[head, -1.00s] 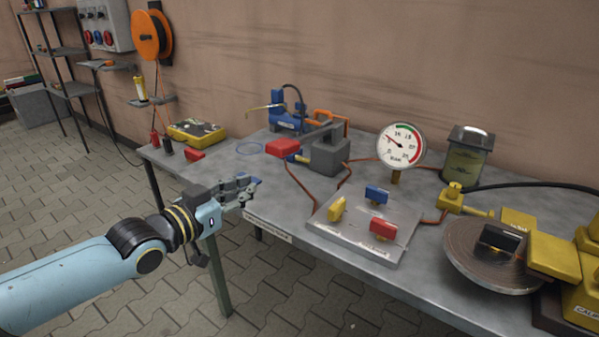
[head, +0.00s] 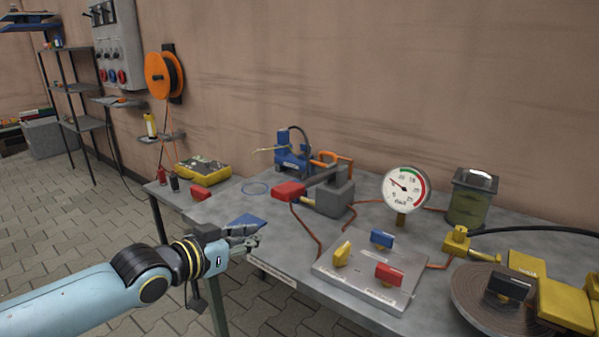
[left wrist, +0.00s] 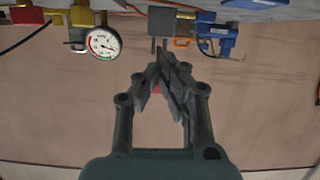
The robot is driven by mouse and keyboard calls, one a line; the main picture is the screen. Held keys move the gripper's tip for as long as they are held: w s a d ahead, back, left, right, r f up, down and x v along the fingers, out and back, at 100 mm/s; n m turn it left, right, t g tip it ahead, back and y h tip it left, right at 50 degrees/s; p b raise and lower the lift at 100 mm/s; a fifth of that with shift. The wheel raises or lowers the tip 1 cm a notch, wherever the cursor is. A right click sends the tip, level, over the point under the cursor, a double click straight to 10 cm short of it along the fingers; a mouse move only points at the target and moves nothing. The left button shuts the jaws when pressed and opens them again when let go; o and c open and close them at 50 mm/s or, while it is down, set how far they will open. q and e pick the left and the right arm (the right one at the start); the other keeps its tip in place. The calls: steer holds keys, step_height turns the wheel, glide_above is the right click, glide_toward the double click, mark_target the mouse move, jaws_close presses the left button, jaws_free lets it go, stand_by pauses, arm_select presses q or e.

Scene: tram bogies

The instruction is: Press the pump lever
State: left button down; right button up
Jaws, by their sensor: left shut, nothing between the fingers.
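The pump is a grey block (head: 334,197) on the workbench, with a grey arm on top and a red handle pad (head: 289,191) reaching left from it. I take this red-ended arm as the lever. My left gripper (head: 257,239) is over the bench's front edge, nearer to me than the red pad and apart from it in the picture. Its fingers are shut and empty. In the left wrist view, upside down, the fingertips (left wrist: 168,62) point toward the grey block (left wrist: 183,30). A bit of red (left wrist: 157,89) shows between the fingers. My right gripper is out of view.
A panel (head: 365,285) with yellow, blue and red knobs lies right of my gripper. A dial gauge (head: 406,190) stands behind it. A blue flat piece (head: 247,220) lies just behind my fingers. A blue tool (head: 293,155) stands behind the pump.

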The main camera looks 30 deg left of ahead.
arm_select(q)
steer(key=w+r+g+p, duration=0.1)
steer(key=w+r+p, duration=0.2)
steer(key=r+p, duration=0.6)
step_height(320, 180, up, 8)
steer(key=shift+w+a+f, duration=0.1)
steer(key=shift+w+a, duration=0.1)
steer(key=shift+f, duration=0.1)
steer(key=b, duration=0.1)
glide_above(285, 188)
steer(key=f, duration=0.3)
steer(key=shift+w+f, duration=0.3)
steer(key=shift+w, duration=0.05)
steer(key=shift+s+f+b, duration=0.2)
steer(key=shift+f+b, duration=0.15)
steer(key=shift+f, duration=1.7)
